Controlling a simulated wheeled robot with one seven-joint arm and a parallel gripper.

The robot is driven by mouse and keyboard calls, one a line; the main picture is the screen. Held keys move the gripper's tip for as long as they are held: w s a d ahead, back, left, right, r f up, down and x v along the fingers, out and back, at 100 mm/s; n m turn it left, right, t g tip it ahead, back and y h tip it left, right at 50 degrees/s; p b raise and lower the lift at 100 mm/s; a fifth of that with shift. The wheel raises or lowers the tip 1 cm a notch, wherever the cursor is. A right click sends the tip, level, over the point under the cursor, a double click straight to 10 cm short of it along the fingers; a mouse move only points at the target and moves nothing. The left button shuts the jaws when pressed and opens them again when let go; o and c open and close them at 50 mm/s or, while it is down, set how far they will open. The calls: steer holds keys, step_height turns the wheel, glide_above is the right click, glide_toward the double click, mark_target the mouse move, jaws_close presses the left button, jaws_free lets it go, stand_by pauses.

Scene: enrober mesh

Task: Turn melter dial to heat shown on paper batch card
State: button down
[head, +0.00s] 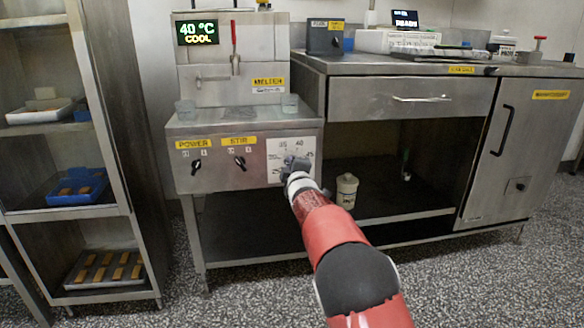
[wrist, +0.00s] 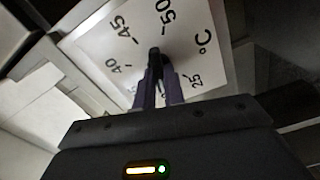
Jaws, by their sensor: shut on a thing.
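The melter (head: 228,100) stands left of centre in the head view, its display (head: 197,32) reading 40 °C COOL. Its white dial plate (head: 276,160) is on the front panel at right; my gripper (head: 295,165) covers the dial there. In the wrist view the plate (wrist: 120,52) shows tilted, with 40, 45, 50, °C and 25 readable. My gripper (wrist: 159,88) is shut on the dark dial knob (wrist: 154,58) at the plate's middle. I cannot tell exactly where the knob points. I cannot make out a readable batch card.
POWER (head: 195,166) and STIR (head: 240,162) switches sit left of the dial. A steel bench (head: 400,66) with drawer and cabinet stands at right, papers and boxes on top. A rack (head: 60,215) with trays is at left. A white jar (head: 346,190) stands on the low shelf.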

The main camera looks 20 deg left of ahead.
steer(key=c, duration=1.5)
jaws_free()
steer(key=v, duration=0.7)
steer(key=shift+s+d, duration=0.15)
steer(key=shift+s, duration=0.25)
